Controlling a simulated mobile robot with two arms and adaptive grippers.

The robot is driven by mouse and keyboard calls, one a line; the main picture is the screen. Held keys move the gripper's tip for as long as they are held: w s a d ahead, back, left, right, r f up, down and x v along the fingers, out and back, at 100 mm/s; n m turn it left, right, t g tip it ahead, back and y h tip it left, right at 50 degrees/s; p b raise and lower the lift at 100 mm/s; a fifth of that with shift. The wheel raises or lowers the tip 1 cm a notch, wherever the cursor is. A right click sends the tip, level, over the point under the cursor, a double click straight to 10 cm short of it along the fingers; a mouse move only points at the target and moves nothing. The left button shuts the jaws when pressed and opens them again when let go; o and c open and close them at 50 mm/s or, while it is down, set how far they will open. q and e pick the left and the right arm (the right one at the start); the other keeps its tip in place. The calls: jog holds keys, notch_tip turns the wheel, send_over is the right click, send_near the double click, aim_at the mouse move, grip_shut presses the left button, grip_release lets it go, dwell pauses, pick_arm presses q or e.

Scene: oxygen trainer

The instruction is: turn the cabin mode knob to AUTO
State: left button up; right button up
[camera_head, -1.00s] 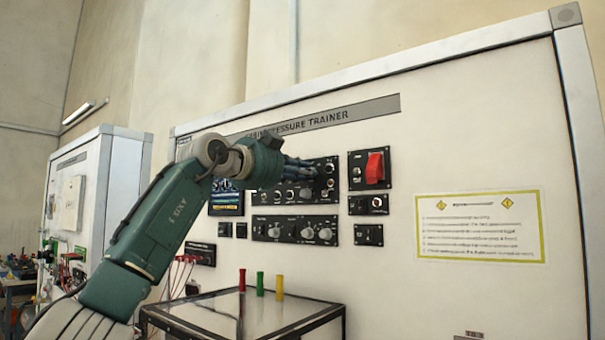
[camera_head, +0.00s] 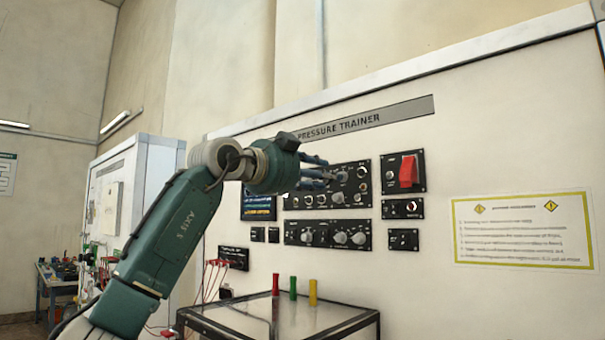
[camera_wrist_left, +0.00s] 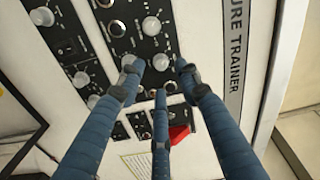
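The upper black control panel (camera_head: 352,194) carries several knobs and round fittings on the white trainer wall. Its labels are too small to read, so I cannot tell which knob is cabin mode. My left gripper (camera_head: 338,176) reaches in front of this panel and hides part of it. In the left wrist view its three blue fingers (camera_wrist_left: 159,72) are spread open. A light grey knob (camera_wrist_left: 160,62) shows between the fingertips; I cannot tell whether they touch it. Another grey knob (camera_wrist_left: 151,26) sits beside it. My right gripper is not in view.
A lower panel (camera_head: 328,234) with grey knobs sits below. A red guarded switch (camera_head: 409,171) and small panels (camera_head: 402,209) are to the right. A table (camera_head: 345,313) with red, green and yellow pegs stands in front. A yellow-edged notice (camera_head: 523,230) hangs right.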

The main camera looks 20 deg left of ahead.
pick_arm(q)
jog(key=v, duration=0.7)
jog(key=shift+s+a, duration=0.15)
jog(key=shift+s, duration=0.2)
